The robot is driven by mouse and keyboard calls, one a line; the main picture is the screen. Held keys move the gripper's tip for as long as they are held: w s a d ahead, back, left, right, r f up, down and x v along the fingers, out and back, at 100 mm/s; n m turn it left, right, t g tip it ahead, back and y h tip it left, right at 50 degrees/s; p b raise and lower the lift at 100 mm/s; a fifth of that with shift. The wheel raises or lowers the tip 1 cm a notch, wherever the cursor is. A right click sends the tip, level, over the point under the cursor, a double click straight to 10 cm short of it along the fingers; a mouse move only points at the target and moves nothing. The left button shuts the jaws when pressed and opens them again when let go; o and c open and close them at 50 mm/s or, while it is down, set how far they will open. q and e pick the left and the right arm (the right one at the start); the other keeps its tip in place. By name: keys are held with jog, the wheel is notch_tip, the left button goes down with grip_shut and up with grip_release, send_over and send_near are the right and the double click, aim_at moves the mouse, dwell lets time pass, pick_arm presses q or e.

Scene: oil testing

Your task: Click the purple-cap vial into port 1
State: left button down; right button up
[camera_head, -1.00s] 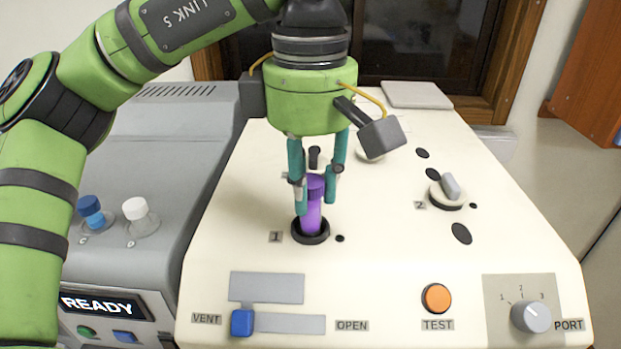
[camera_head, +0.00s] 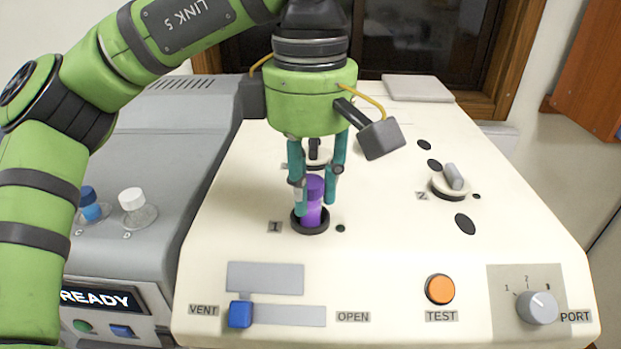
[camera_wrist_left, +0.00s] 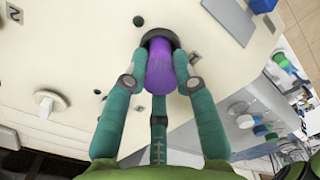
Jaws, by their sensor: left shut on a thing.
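The purple-cap vial (camera_head: 313,198) stands upright in the black ring of port 1 (camera_head: 297,226), with its lower part inside the ring. My left gripper (camera_head: 314,190) is shut on the vial from above, with teal fingers on both sides of the cap. In the left wrist view the purple vial (camera_wrist_left: 161,68) shows between the fingertips, its far end in the dark ring. The label "1" (camera_head: 274,227) is left of the port, and a small dark dot (camera_head: 340,228) is right of it. My right gripper is not in view.
The panel has a blue slider (camera_head: 240,314) at VENT, an orange TEST button (camera_head: 440,289) and a PORT knob (camera_head: 537,308). Port 2's grey lever (camera_head: 453,177) is at the right. Blue-cap (camera_head: 90,204) and white-cap (camera_head: 133,208) vials stand on the grey READY unit at the left.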

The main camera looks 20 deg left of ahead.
pick_arm(q)
jog(key=shift+f+b, duration=0.45)
jog(key=shift+f, duration=0.25)
dwell(0.6)
jog(key=c, duration=0.9)
grip_release()
jog(key=shift+r, duration=0.1)
notch_tip(320, 180, up, 12)
jog(key=shift+f, duration=0.1)
